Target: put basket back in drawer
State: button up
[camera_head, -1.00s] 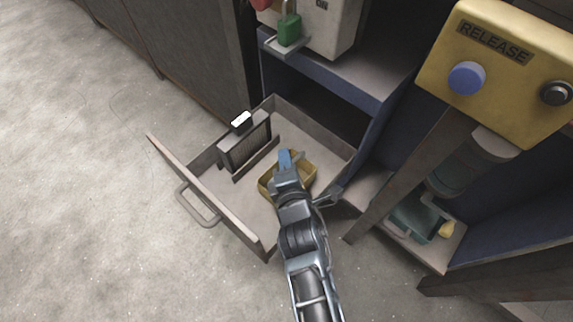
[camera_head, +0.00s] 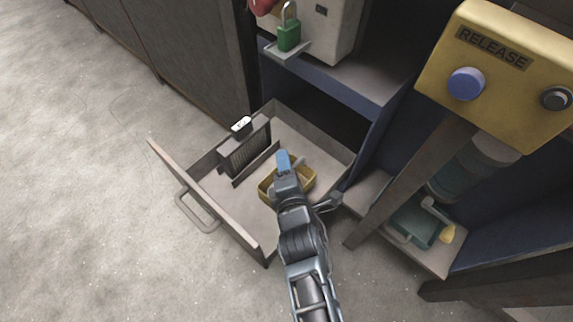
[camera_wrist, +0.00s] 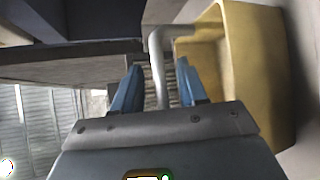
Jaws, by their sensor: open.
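The yellow basket (camera_head: 306,180) sits inside the open drawer (camera_head: 226,194), toward the drawer's right side. My gripper (camera_head: 284,160) is over the basket with its blue fingers apart. In the wrist view, the basket (camera_wrist: 255,75) fills the right side and its grey metal handle (camera_wrist: 157,65) shows between the open blue fingers (camera_wrist: 160,88). I cannot tell whether either finger touches the handle. My arm hides part of the basket in the head view.
A dark ribbed block (camera_head: 245,150) with a white top stands behind a divider in the drawer. A table leg (camera_head: 405,185) under the yellow RELEASE box (camera_head: 500,60) stands close to the right. A green padlock (camera_head: 289,35) is above. The floor at left is clear.

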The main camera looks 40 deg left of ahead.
jog(key=p+v, duration=1)
jog(key=v, duration=0.2)
jog(key=shift+p, duration=0.3)
jog(key=shift+d, duration=0.1)
jog(key=s+d+r+m+t+h, duration=0.1)
jog(key=s+d+r+m+h, duration=0.1)
jog(key=s+d+r+m, duration=0.35)
jog(key=s+d+r+m+t+h, duration=0.1)
jog(key=s+d+r+m+h, duration=0.15)
jog(key=d+m, duration=0.55)
jog(key=s+d+r+m+t+h, duration=0.1)
jog(key=s+d+r+m+t, duration=0.2)
jog(key=d, duration=0.7)
jog(key=s+d+r+m+h, duration=0.2)
jog(key=s+d+r+m, duration=0.2)
jog(key=r, duration=0.5)
jog(key=s+d+r+m+h, duration=0.3)
jog(key=s+d+r+m, duration=0.2)
jog(key=d+r+m, duration=0.2)
jog(key=shift+s+d+r+m+g, duration=0.2)
jog(key=shift+d+r+m+g, duration=0.1)
jog(key=shift+r+m, duration=0.8)
